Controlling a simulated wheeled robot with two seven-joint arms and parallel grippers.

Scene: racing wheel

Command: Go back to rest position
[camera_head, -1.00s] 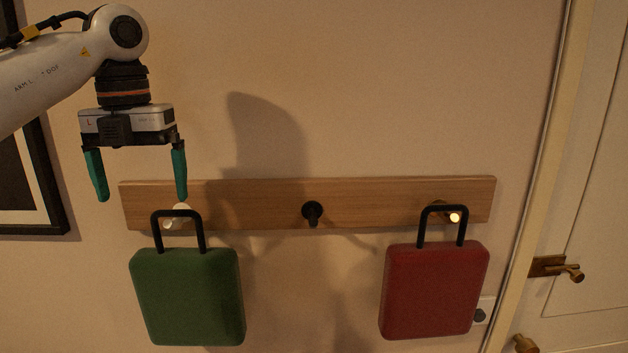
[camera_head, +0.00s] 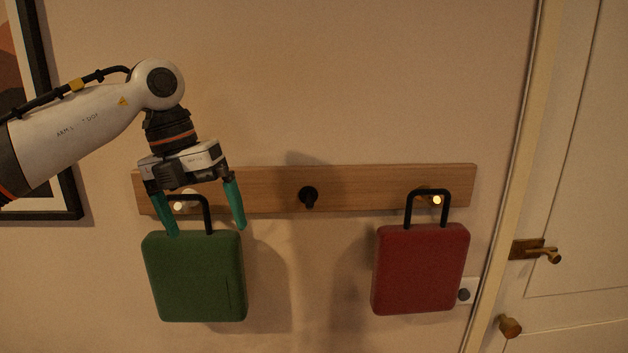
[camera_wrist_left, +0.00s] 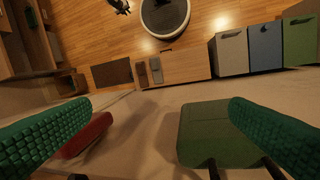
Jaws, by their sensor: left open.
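My left gripper (camera_head: 206,230) is open. In the head view its green fingers overlap the top of the green bag (camera_head: 195,280), one on each side of the black handle; I cannot tell whether they touch it. The green bag hangs upright below the pale left peg (camera_head: 180,205) of the wooden rack (camera_head: 260,187). It also shows in the left wrist view (camera_wrist_left: 205,135), partly behind a finger, with nothing seen gripped. The red bag (camera_head: 420,270) hangs below the right peg and shows in the left wrist view (camera_wrist_left: 88,136). My right gripper is out of view.
The black middle peg (camera_head: 308,197) is bare. A framed picture (camera_head: 40,150) hangs at left, and a door with a brass handle (camera_head: 540,251) is at right. The wall above the rack is clear. Grey, blue and green boxes (camera_wrist_left: 265,47) show in the wrist view.

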